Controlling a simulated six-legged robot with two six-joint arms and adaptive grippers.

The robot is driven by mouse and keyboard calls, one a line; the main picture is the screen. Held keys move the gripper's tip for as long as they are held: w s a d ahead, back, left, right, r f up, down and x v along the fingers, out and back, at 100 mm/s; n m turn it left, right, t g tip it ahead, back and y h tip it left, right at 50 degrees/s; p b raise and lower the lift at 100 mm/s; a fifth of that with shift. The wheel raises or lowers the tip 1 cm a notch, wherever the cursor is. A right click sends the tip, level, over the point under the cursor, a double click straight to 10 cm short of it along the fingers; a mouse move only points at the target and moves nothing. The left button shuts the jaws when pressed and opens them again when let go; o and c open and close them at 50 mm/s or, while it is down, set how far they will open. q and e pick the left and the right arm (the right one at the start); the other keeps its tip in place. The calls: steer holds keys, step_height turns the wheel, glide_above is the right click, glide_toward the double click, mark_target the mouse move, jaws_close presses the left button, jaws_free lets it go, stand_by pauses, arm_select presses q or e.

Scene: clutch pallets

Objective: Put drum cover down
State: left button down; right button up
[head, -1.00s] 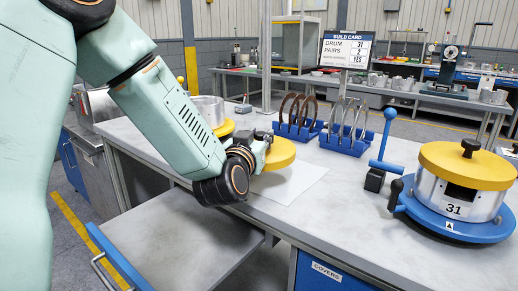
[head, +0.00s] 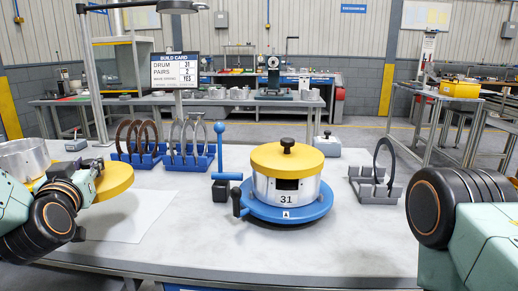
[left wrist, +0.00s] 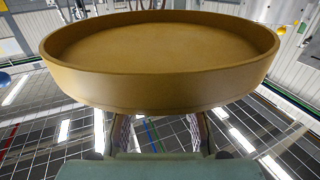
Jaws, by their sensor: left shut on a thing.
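My left gripper (head: 92,168) is shut on a yellow round drum cover (head: 115,181) at the left of the head view. The cover is held at its edge, above the bench by the back left of a white sheet (head: 135,215). In the left wrist view the cover (left wrist: 160,90) fills the upper middle, its hollow face and rim showing, with the gripper fingers (left wrist: 160,132) below it. The gap between cover and bench cannot be told. A second yellow cover (head: 287,160) sits on drum 31 (head: 287,190). My right gripper is out of view; only its arm shows.
Drum 31 stands on a blue round base (head: 290,213). Beside it is a blue-handled lever (head: 220,150). Blue racks (head: 187,160) hold rings. An open metal drum (head: 22,158) is at far left. A grey stand (head: 375,187) holds a dark ring. The front bench is clear.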

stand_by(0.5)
arm_select(q)
step_height(320, 180, down, 9)
steer(key=b, duration=0.3)
steer(key=shift+f, duration=0.3)
steer(key=shift+f+b, duration=0.15)
steer(key=shift+b, duration=0.15)
steer(key=shift+f, duration=0.15)
steer(key=c, duration=1)
jaws_free()
